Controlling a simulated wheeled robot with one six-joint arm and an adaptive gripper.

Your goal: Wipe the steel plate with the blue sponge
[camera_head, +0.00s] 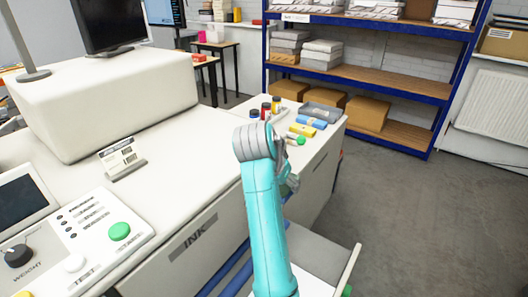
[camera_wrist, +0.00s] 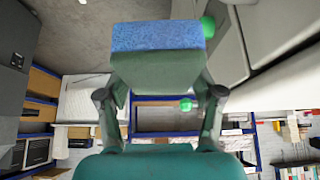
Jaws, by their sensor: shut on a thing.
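In the wrist view my gripper (camera_wrist: 158,68) is shut on the blue sponge (camera_wrist: 157,36), whose speckled blue face shows at the far end of the fingers. In the head view my teal arm covers most of my gripper, and I cannot make out the sponge there. I cannot pick out the steel plate with certainty in either view.
On the white counter stand small jars (camera_head: 266,111), a yellow item (camera_head: 302,130), a blue item (camera_head: 311,122) and a grey tray (camera_head: 322,112). A blue shelf unit (camera_head: 375,75) stands behind; floor at right is clear.

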